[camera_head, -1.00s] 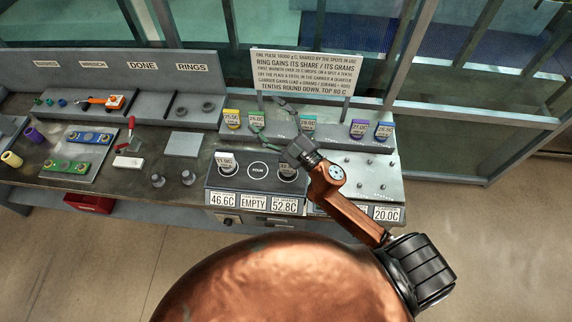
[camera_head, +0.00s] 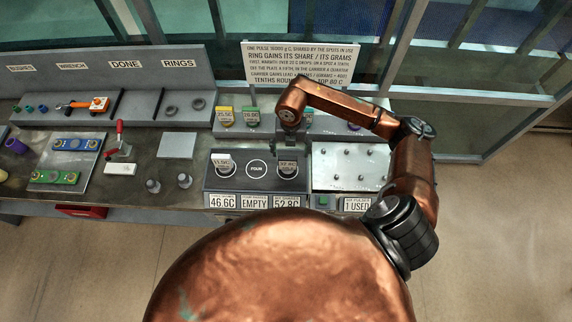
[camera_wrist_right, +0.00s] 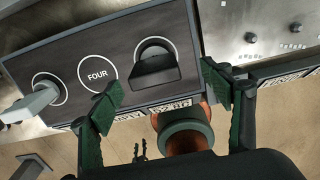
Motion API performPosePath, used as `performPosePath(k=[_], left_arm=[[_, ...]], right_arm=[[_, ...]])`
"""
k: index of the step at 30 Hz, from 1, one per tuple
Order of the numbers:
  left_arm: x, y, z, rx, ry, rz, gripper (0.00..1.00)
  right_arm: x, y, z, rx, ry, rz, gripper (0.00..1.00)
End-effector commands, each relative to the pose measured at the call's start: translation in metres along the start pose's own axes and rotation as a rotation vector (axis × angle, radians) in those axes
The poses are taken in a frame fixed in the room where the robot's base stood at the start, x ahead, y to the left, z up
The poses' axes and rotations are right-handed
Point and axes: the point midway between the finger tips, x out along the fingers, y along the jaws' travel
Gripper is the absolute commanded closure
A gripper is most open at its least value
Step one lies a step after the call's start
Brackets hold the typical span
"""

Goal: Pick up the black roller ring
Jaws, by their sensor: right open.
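A dark piece with a raised dark tab (camera_wrist_right: 155,70) sits on the right-hand white-circled spot of the panel in the right wrist view; it fits the black roller ring. In the head view this gripper (camera_head: 273,148) shows small and dark above the panel, partly hidden by the arm. My left gripper is not in view.
The panel (camera_head: 240,185) has a bare FOUR circle in the middle and a light-tagged piece (camera_head: 223,163) on its left spot. Coloured tags stand on a ledge behind, partly covered by my arm. A studded metal plate (camera_head: 350,165) lies right. Two dark rings (camera_head: 198,103) lie under RINGS.

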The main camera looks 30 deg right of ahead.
Motion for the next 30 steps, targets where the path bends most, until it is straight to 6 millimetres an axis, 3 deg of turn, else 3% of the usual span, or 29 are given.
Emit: performPosePath(k=[18,26,30], left_arm=[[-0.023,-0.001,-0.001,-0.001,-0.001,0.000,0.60],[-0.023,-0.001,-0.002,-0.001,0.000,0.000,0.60],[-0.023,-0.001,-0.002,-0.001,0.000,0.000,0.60]], right_arm=[[0.072,0.009,-0.009,-0.004,0.008,0.007,0.28],[0.075,0.010,-0.009,-0.007,0.006,0.007,0.28],[0.075,0.010,-0.009,-0.007,0.006,0.007,0.36]])
